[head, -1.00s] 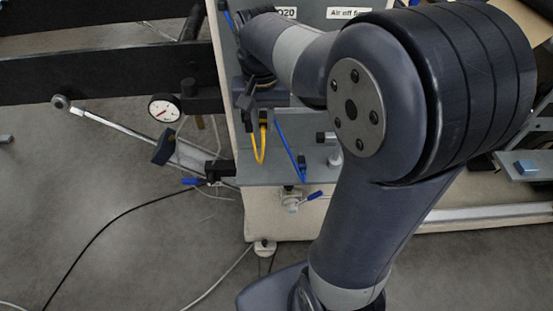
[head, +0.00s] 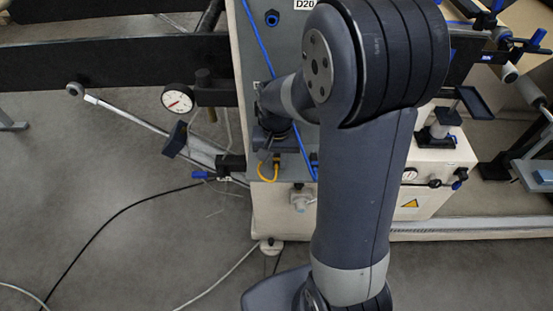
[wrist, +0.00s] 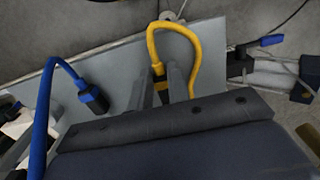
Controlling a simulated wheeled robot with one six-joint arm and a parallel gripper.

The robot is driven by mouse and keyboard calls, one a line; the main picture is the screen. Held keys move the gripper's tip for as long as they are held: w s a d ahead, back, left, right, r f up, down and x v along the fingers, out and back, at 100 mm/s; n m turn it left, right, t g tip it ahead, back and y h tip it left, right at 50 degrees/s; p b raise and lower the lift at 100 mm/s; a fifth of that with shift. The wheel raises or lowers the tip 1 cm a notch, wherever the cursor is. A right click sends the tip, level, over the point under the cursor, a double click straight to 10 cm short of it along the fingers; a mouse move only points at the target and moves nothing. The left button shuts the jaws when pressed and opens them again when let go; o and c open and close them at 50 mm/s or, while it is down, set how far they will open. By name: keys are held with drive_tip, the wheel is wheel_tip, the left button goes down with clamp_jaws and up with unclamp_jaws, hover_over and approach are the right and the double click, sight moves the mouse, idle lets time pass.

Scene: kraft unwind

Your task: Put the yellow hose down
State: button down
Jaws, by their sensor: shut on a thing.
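The yellow hose (wrist: 190,43) curves in a loop up from my gripper (wrist: 163,80) in the wrist view. My gripper is shut on the hose near its black end fitting (wrist: 162,84). In the head view a short yellow loop (head: 267,174) hangs below my wrist, in front of the grey panel. I cannot tell whether the hose touches a surface.
A blue hose (wrist: 40,110) with a dark connector (wrist: 92,97) is left of my gripper in the wrist view. The grey panel (head: 254,42) stands behind. A round gauge (head: 177,99) and a metal rod (head: 130,117) are to the left.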

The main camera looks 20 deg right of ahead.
sight(276, 163)
drive_tip(key=shift+f, duration=0.15)
drive_tip(key=c, duration=1.3)
unclamp_jaws()
drive_tip(key=shift+c, duration=0.2)
wheel_tip(276, 163, up, 12)
drive_tip(key=p, duration=0.1)
drive_tip(key=shift+r, duration=0.2)
